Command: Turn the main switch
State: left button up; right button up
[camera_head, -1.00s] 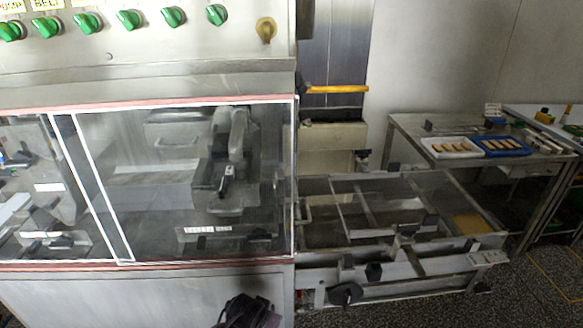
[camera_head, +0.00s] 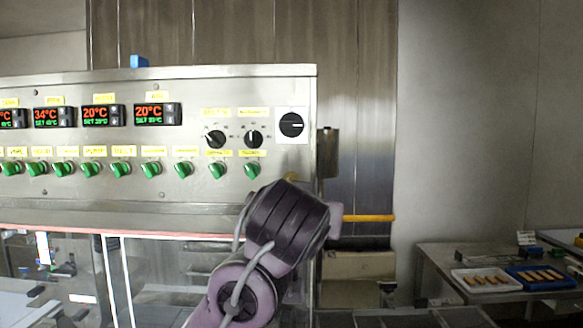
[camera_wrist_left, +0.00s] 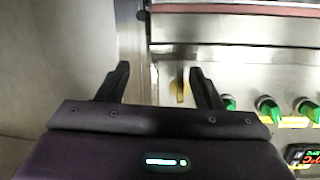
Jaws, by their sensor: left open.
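A brass-yellow handle (camera_wrist_left: 181,86) stands upright on the steel panel in the left wrist view. It lies between the lines of my left gripper's fingers, closer to the right finger, and appears apart from them. My left gripper (camera_wrist_left: 158,70) is open and empty. In the head view my left arm covers the panel's lower right corner, hiding the handle and the fingertips. A black rotary switch (camera_head: 291,124) on a white plate sits at the panel's upper right, its pointer about level. I cannot tell from any label which is the main switch. My right gripper is not in view.
Green knobs (camera_head: 152,169) run along the panel below red-digit displays (camera_head: 155,114). Two small black dials (camera_head: 253,139) sit left of the white plate. A grey cylinder (camera_head: 328,152) and a yellow bar (camera_head: 369,218) are just right of the panel. A table with trays (camera_head: 486,279) stands farther right.

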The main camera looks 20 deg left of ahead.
aim_at(291, 123)
pick_arm(q)
jog(key=s+r+n+t+y, duration=0.1)
jog(key=s+r, duration=0.2)
jog(key=r, duration=0.4)
jog(key=s+r+n+t+y, duration=0.1)
jog(key=s+r, duration=0.1)
jog(key=r, duration=0.6)
jog(key=p+x, duration=0.1)
jog(key=x, duration=0.1)
jog(key=p+x, duration=0.1)
jog(key=x, duration=0.2)
jog(key=a+p+x, duration=0.1)
jog(key=p+x, duration=0.1)
jog(key=shift+w+a+f, duration=0.15)
jog(key=shift+w+f, duration=0.1)
jog(key=shift+w, duration=0.25)
jog(key=shift+c, duration=0.3)
